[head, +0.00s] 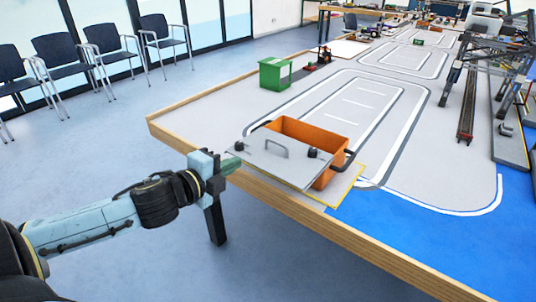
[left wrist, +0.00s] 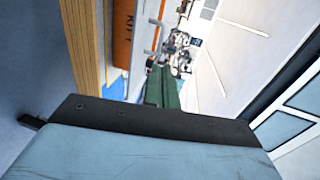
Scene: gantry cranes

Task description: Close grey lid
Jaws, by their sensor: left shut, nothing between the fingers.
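The grey lid (head: 272,160), with a bar handle and dark knobs, is at the near left side of the orange box (head: 333,176) in the head view. It stands open, leaving part of the orange interior showing behind it. My left gripper (head: 230,163) is at the table edge, just left of the lid, with its green fingers shut and empty. Whether the fingertips touch the lid is unclear. My right gripper is not in view.
The box stands near the wooden edge (head: 390,257) of the long table. A green box (head: 275,74) stands behind it, and crane models (head: 490,60) stand at the right. The grey road mat (head: 205,118) left of the box is clear. Chairs (head: 105,45) line the windows.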

